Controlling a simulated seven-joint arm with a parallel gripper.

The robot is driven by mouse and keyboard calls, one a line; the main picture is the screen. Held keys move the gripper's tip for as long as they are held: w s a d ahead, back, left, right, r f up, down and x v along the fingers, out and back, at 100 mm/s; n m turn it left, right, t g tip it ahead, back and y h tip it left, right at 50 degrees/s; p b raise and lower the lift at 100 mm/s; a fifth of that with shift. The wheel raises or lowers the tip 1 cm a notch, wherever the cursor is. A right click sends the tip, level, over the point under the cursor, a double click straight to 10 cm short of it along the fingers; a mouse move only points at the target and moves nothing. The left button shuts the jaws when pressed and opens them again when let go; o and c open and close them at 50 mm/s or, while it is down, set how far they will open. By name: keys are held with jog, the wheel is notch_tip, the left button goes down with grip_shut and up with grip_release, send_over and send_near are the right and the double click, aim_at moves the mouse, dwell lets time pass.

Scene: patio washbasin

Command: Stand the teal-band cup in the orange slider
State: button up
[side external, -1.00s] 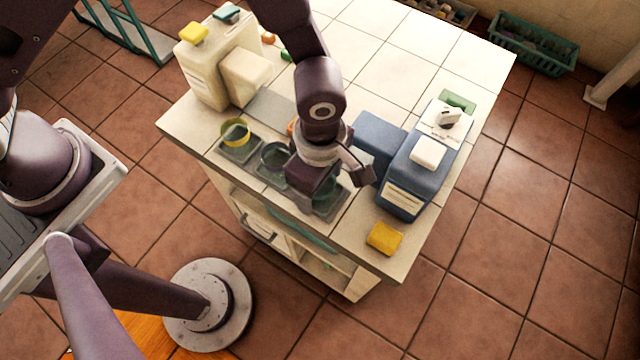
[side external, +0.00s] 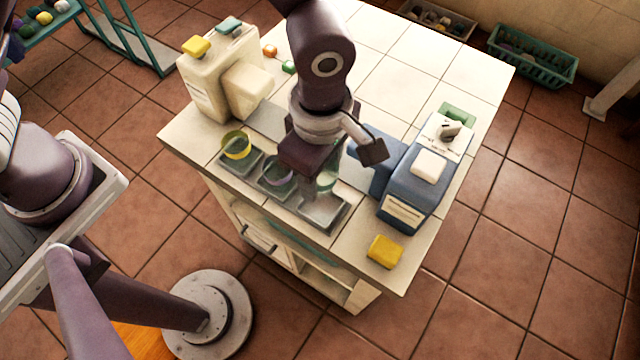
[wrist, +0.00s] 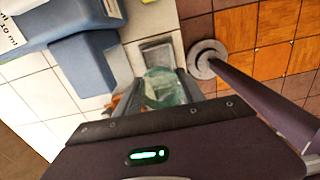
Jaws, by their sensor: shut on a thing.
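My gripper (side external: 318,182) is shut on the teal-band cup (side external: 327,177), a clear cup with a greenish tint. It holds the cup over the back part of the right-hand grey tray, apparently raised. In the wrist view the cup (wrist: 165,88) sits between the two fingers. A small orange piece (wrist: 115,103) shows left of the fingers there, partly hidden; I cannot tell whether it is the orange slider. A small orange knob (side external: 269,50) lies on the counter behind the cream dispenser, near a green one (side external: 288,67).
The right tray (side external: 340,219) looks empty. A yellow-band cup (side external: 236,146) and a purple-band cup (side external: 277,170) stand in the other trays. The blue dispenser (side external: 408,195) is close on the right, the cream dispenser (side external: 205,90) at left. A yellow sponge (side external: 384,252) lies near the front edge.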

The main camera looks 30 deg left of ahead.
jog(key=shift+w+r, duration=0.1)
jog(key=shift+r, duration=0.8)
jog(key=w+a+r+m, duration=0.6)
jog(key=w+a, duration=0.5)
jog(key=w+a+r+m, duration=0.2)
jog(key=a+r+m, duration=0.2)
jog(key=a, duration=0.5)
jog(key=w+a+r+m, duration=0.2)
jog(key=a+r+m, duration=0.25)
jog(key=a, duration=0.45)
jog(key=w+d+f+m, duration=0.2)
jog(key=w+d+f, duration=0.2)
jog(key=d+f, duration=0.35)
jog(key=w+d+f+m, duration=0.1)
jog(key=w+d+f, duration=0.3)
jog(key=d+f, duration=0.35)
jog(key=f, duration=0.3)
jog(key=d+f, duration=0.1)
jog(key=f, duration=0.6)
jog(key=shift+d, duration=0.25)
jog(key=shift+f, duration=0.15)
jog(key=o, duration=1.3)
